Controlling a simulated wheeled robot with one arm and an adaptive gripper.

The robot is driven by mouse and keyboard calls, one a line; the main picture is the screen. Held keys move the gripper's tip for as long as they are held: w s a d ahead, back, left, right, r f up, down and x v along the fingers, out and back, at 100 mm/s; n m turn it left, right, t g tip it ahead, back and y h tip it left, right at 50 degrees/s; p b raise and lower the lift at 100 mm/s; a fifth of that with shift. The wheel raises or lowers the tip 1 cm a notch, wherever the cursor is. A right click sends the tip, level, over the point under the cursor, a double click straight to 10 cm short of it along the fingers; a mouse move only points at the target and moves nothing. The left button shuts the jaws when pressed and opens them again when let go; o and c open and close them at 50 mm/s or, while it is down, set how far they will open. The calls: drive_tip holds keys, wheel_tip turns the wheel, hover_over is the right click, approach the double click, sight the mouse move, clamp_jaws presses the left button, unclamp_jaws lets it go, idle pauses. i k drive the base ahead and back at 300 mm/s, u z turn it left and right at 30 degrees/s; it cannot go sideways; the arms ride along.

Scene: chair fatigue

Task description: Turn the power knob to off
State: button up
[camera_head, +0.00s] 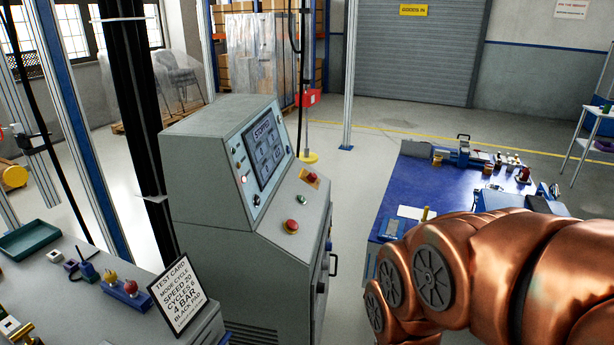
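The grey control console (200,185) stands left of centre, with a lit screen (268,148) on its sloped panel. A red control on a yellow plate (311,178) is on the lower sloping shelf, with a green button (302,199) and a red mushroom button (292,225). I cannot read which control is the power knob, nor its position. My copper arm fills the lower right; my gripper is out of frame.
A bench (60,300) at lower left holds a test card (182,292), a green tray (28,239) and small parts. A blue-topped table (395,196) with tools stands right of the console. Metal posts rise at left. Open floor lies behind, before a roller door.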

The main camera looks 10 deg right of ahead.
sight(312, 178)
drive_tip(key=u, duration=0.25)
drive_tip(key=i, duration=1.3)
drive_tip(key=z, duration=0.7)
